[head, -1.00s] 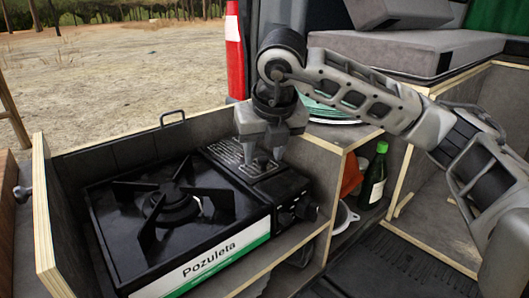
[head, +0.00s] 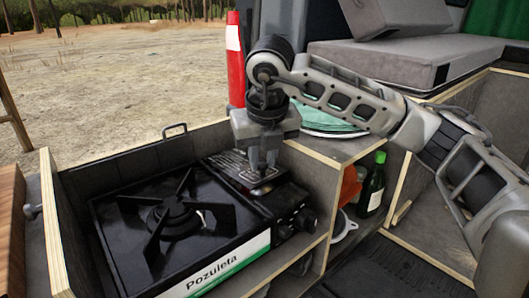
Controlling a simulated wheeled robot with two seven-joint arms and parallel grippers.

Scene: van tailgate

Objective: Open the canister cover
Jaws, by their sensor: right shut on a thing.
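A black camping stove (head: 165,235) with a "Pozuleta" label sits in the wooden drawer compartment. Its canister cover (head: 232,168) is the dark panel with printed text on the stove's right side. The cover looks tilted up, and a pale metallic surface (head: 262,190) shows beside its near edge. My right gripper (head: 263,170) points down at the cover's right edge and is shut on it. The fingertips partly hide that edge. My left gripper is not in view.
The compartment's wooden walls (head: 55,225) surround the stove. A red and white post (head: 235,60) stands behind. Green plates (head: 325,118) lie on the shelf to the right, with a green bottle (head: 373,185) below. A grey cushion (head: 405,58) lies at the back right.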

